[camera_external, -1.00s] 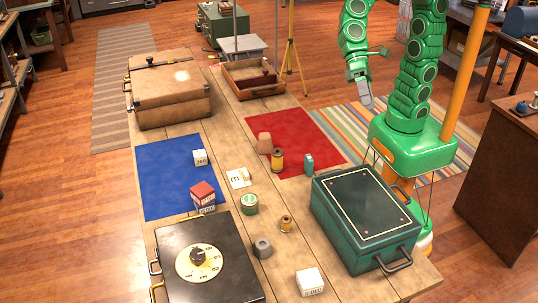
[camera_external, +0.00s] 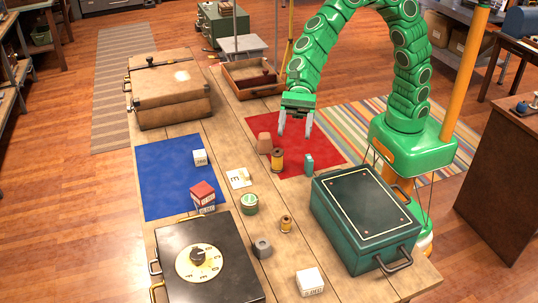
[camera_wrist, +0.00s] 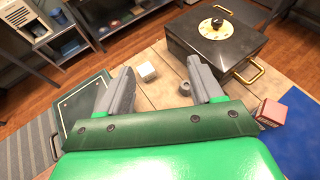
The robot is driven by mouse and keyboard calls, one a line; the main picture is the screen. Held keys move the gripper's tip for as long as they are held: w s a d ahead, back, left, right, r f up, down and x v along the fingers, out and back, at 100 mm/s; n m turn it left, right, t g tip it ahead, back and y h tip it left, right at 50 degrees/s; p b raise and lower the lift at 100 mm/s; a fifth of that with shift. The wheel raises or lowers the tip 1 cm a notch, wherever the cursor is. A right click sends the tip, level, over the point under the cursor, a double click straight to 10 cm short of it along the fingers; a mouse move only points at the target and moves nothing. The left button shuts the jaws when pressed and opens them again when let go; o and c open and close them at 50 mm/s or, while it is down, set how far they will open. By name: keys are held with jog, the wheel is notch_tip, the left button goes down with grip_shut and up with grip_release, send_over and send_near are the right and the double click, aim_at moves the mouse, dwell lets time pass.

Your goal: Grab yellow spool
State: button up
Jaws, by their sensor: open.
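Two yellowish spools stand on the plank table in the external view. The larger yellow spool (camera_external: 277,161) is at the left part of the red mat, and a smaller one (camera_external: 286,224) stands on bare wood nearer the front. My gripper (camera_external: 295,127) is open and empty, fingers pointing down, above the red mat and a little behind and right of the larger spool. In the wrist view my gripper (camera_wrist: 160,70) has its two grey fingers spread apart. I cannot make out either spool in the wrist view.
Next to the larger spool stand a tan tapered block (camera_external: 264,143) and a teal piece (camera_external: 308,162). A green case (camera_external: 352,212) is at right and a black box (camera_external: 230,285) at front left. The back part of the red mat (camera_external: 312,135) is clear.

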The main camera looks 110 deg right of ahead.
send_near(286, 223)
jog(key=shift+w+a+f, duration=0.25)
jog(key=shift+a+f, duration=0.05)
jog(key=shift+f, duration=0.15)
jog(key=shift+w+a+f, duration=0.2)
jog(key=shift+a+f, duration=0.05)
jog(key=shift+f, duration=0.2)
jog(key=shift+x, duration=1.35)
jog(key=x, duration=0.4)
jog(key=shift+f, duration=0.25)
jog(key=shift+w+a+f, duration=0.15)
jog(key=shift+w+a, duration=0.1)
jog(key=shift+a, duration=0.2)
jog(key=c, duration=1)
jog(key=shift+c, duration=0.2)
